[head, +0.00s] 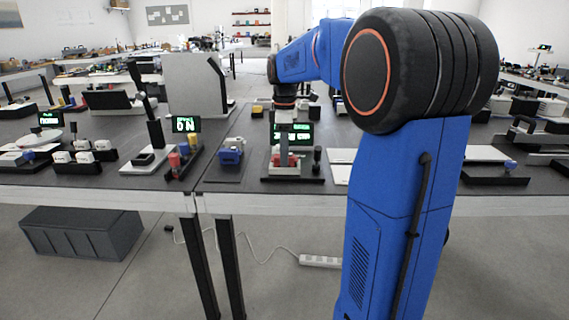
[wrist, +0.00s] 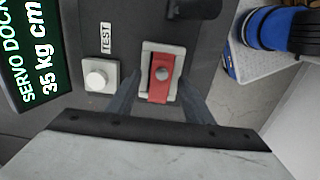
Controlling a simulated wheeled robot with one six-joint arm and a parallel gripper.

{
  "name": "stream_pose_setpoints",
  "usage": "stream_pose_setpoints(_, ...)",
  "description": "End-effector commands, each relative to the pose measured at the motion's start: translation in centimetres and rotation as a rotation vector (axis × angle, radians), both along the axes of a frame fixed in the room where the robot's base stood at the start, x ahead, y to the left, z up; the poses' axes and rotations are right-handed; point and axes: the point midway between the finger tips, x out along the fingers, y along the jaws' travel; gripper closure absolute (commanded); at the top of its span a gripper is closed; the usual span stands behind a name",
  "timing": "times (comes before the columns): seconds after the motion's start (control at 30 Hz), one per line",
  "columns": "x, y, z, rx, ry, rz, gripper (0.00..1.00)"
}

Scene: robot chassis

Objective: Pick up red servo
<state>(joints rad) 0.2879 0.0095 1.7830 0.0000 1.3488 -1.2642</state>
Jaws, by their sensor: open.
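The red servo (wrist: 160,85) shows in the wrist view as a red block with a round grey knob on it. It sits in a pale rectangular holder (wrist: 173,48) on a dark board. My gripper (wrist: 160,95) is open, with one dark finger on either side of the holder and a gap around the servo. In the head view my gripper (head: 285,150) is over the servo dock on the table, and the red servo (head: 293,160) shows as a small red patch partly hidden behind it.
A dark post (wrist: 195,8) rises near the holder's upper right.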

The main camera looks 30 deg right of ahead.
Motion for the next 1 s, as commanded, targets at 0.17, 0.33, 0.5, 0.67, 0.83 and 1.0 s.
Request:
stream_pose_setpoints(0.17,0.0,0.0,0.0,0.000,0.000,0.000,0.60)
stream_pose_setpoints(0.33,0.0,0.0,0.0,0.000,0.000,0.000,1.00)
stream_pose_setpoints(0.5,0.0,0.0,0.1,0.000,0.000,0.000,1.00)
stream_pose_setpoints(0.67,0.0,0.0,0.5,-0.001,-0.001,0.000,1.00)
stream_pose_setpoints(0.83,0.1,0.0,2.6,0.000,-0.002,0.000,1.00)
stream_pose_setpoints(1.0,0.1,0.0,5.8,0.000,-0.002,0.000,1.00)
